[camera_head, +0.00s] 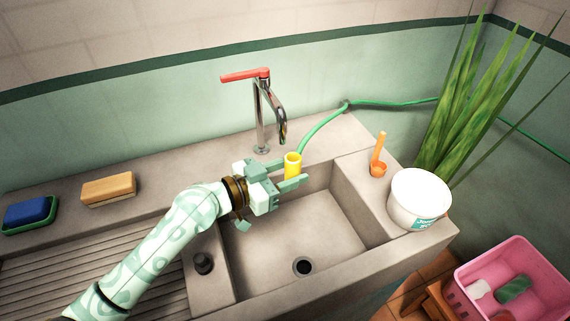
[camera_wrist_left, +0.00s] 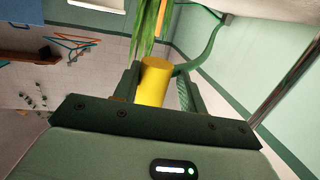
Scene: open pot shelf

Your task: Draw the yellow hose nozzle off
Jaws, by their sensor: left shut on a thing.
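The yellow hose nozzle (camera_head: 292,163) is a short upright cylinder over the back edge of the sink basin. My left gripper (camera_head: 289,175) has its two fingers on either side of the nozzle and is shut on it. The nozzle also shows between the fingers in the left wrist view (camera_wrist_left: 155,82). The green hose (camera_head: 325,125) comes from the wall side down to the nozzle's back. In the left wrist view the hose (camera_wrist_left: 207,52) reaches the nozzle's side, and the exact joint is hidden. My right gripper is not in view.
A chrome tap (camera_head: 262,118) with a red lever stands behind the nozzle. The sink basin (camera_head: 285,235) below is empty. A white tub (camera_head: 418,197), an orange scoop (camera_head: 378,167) and a leafy plant (camera_head: 455,110) are to the right. A wooden brush (camera_head: 108,188) lies left.

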